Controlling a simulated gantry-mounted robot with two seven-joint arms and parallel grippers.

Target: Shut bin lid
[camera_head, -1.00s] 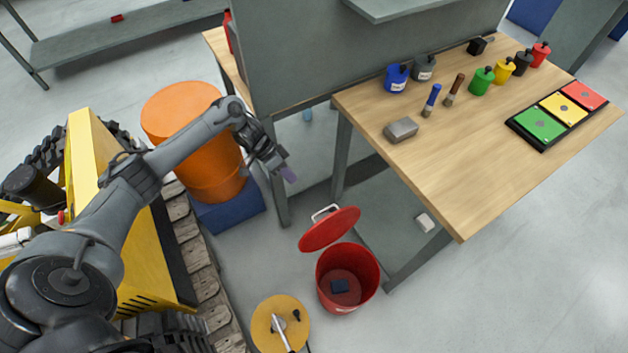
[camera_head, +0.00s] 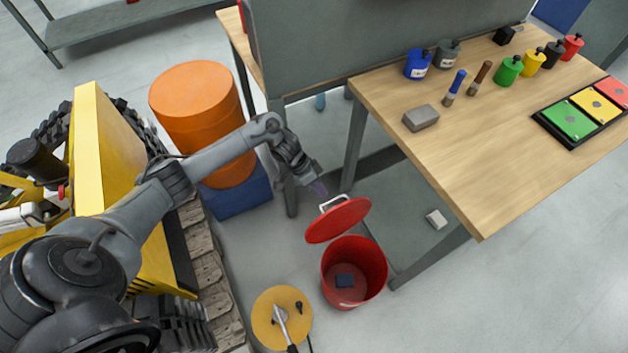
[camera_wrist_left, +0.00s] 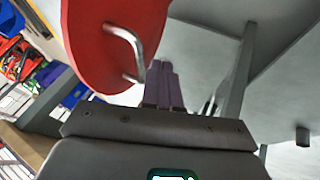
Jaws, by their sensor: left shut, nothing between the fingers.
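The red bin (camera_head: 354,271) stands on the floor beside the wooden table, its mouth open and a small dark blue item (camera_head: 345,281) inside. Its red lid (camera_head: 338,220) is raised and tilted at the back of the rim, with a metal handle on its far side. My left gripper (camera_head: 319,189) is shut and empty, just behind the lid near the handle. In the left wrist view, the shut fingers (camera_wrist_left: 162,84) are close beside the handle (camera_wrist_left: 126,50) on the red lid (camera_wrist_left: 98,38); I cannot tell whether they touch. My right gripper is out of view.
A wooden table (camera_head: 450,150) with pots, brushes and a grey block stands at the right. An orange drum (camera_head: 200,115) sits on a blue base at the left, near my arm. A yellow disc (camera_head: 282,318) with tools is left of the bin.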

